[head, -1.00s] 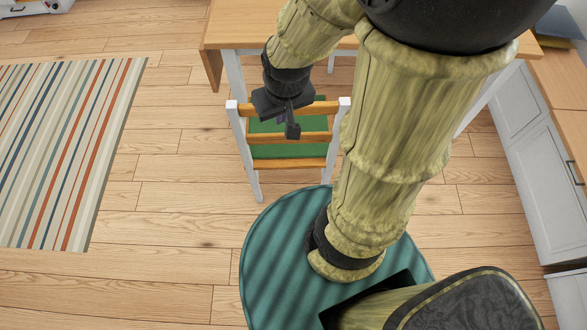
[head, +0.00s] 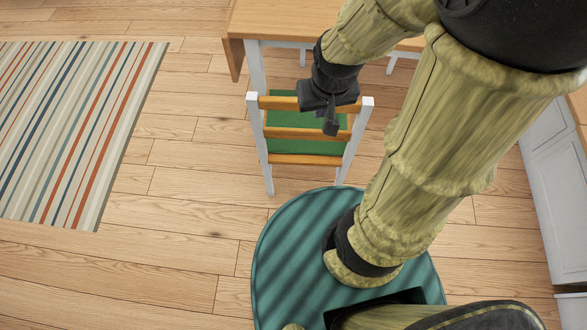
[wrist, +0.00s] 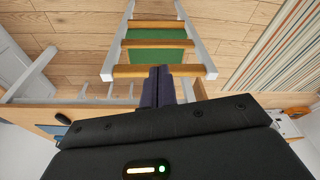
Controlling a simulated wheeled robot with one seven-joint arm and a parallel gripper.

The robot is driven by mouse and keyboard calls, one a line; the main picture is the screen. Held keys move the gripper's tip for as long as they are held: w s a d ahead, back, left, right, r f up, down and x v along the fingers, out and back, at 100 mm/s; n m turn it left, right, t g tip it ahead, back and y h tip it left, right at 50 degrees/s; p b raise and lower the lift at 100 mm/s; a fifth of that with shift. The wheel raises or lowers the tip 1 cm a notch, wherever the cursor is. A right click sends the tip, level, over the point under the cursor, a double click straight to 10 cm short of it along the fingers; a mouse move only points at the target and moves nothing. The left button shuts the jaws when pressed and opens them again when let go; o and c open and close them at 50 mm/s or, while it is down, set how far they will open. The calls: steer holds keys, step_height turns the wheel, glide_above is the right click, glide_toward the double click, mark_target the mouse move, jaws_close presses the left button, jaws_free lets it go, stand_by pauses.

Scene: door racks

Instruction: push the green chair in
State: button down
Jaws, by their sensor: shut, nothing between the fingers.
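The green chair has white posts, wooden slats and a green seat (head: 285,145). It stands upright with its back toward me and its far side at the wooden table (head: 285,20). My gripper (head: 332,128) is shut and empty at the chair's back, right of its middle in the head view. In the wrist view, the shut fingers (wrist: 158,86) reach to the top slat (wrist: 190,70) and overlap its edge. I cannot tell whether they touch it. My arm and gripper hide part of the chair's seat and right side in the head view.
A striped rug (head: 75,130) lies on the left. White cabinets (head: 553,190) stand along the right. The wooden floor left of the chair is clear.

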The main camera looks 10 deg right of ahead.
steer(key=w+a+f+m+b, duration=0.1)
steer(key=w+f+b, duration=0.2)
steer(key=f+b, duration=1)
steer(key=w+a+f+m+b, duration=0.1)
steer(key=w+a+f+b, duration=0.1)
steer(key=f+b, duration=1.2)
steer(key=w+a+f+m+h+b, duration=0.1)
steer(key=w+f+b, duration=0.3)
steer(key=f+b, duration=0.9)
step_height(320, 180, down, 12)
steer(key=shift+w+a+f+m+t+b, duration=0.1)
steer(key=shift+w+a+m+t+b, duration=0.15)
steer(key=shift+a, duration=0.3)
steer(key=w+d+f+b, duration=0.2)
steer(key=w+f+b, duration=0.4)
steer(key=f, duration=0.3)
steer(key=shift+w+f, duration=0.2)
steer(key=shift+d, duration=0.1)
